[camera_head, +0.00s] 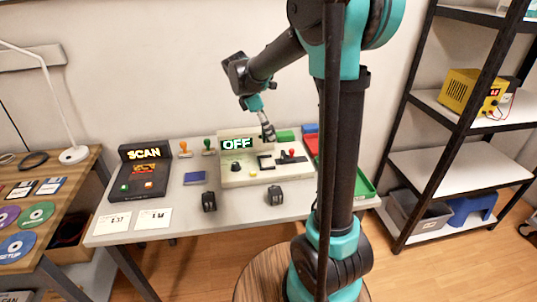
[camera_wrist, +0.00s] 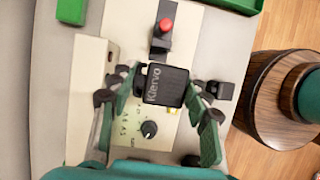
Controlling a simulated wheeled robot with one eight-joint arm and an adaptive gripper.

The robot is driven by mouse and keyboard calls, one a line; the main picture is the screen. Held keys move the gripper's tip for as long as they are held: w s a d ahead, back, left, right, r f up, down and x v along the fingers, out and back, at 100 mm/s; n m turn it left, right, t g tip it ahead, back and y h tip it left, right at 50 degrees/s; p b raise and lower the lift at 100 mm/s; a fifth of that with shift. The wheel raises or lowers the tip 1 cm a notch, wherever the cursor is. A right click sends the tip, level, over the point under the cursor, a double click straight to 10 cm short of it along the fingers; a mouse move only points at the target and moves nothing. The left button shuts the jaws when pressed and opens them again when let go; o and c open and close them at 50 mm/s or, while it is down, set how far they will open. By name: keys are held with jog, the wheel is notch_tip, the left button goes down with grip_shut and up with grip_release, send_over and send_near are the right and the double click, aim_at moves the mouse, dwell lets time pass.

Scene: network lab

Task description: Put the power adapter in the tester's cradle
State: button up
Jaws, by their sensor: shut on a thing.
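My gripper (camera_wrist: 163,88) is shut on a black power adapter (camera_wrist: 167,84) with "Kiervo" printed on its face. In the head view, the gripper (camera_head: 267,131) holds it above the back part of the cream tester (camera_head: 232,180). The tester's display (camera_head: 237,144) reads OFF. The black cradle (camera_head: 265,162) is on the tester's top, below the gripper; in the wrist view the held adapter covers most of it. The tester's red-knobbed lever (camera_head: 291,153) stands right of the cradle; it also shows in the wrist view (camera_wrist: 163,38).
Two other black adapters stand on the table in front of the tester, one left (camera_head: 209,201) and one right (camera_head: 275,196). Green and red trays (camera_head: 363,184) are right.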

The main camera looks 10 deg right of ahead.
notch_tip(320, 180, down, 11)
jog(key=shift+f, duration=0.1)
dwell(0.3)
jog(key=shift+f, duration=0.1)
jog(key=o, duration=1.3)
jog(key=shift+c, duration=0.2)
jog(key=v, duration=1.2)
jog(key=shift+a, duration=0.1)
